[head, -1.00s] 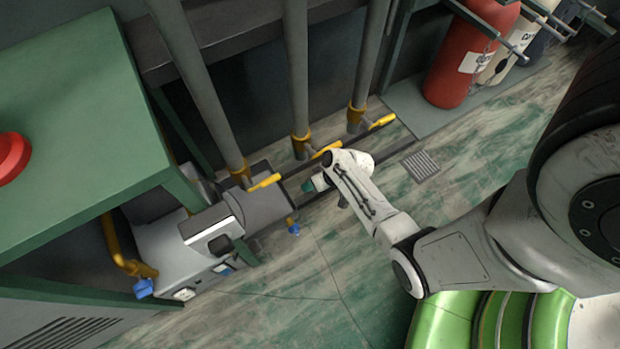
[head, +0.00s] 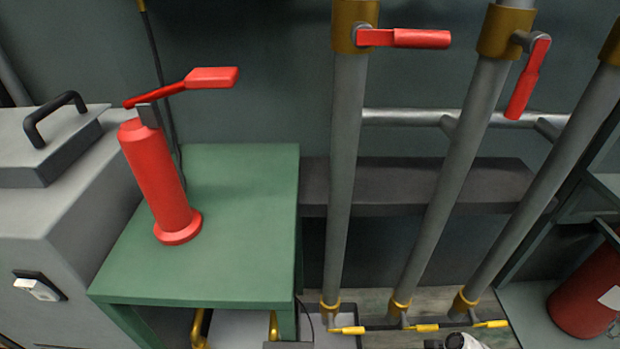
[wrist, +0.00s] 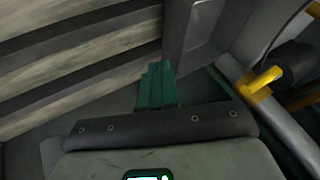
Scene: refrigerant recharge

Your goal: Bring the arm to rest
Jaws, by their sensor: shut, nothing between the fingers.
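My gripper (wrist: 156,86) shows in the wrist view as teal fingers set together, shut and empty. The fingers point toward a grey surface and a dark recess, and I cannot tell how near they are. In the head view only a small white piece of my arm (head: 464,341) shows at the bottom edge, below the yellow valve handles. The gripper itself is out of that view.
A red hand pump (head: 157,180) stands on a green bench (head: 235,215). Three grey pipes (head: 343,170) carry red-handled valves (head: 420,39) above and yellow handles (head: 427,328) near the floor. A red cylinder (head: 585,295) stands at right. The wrist view shows a yellow fitting (wrist: 262,80) close by.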

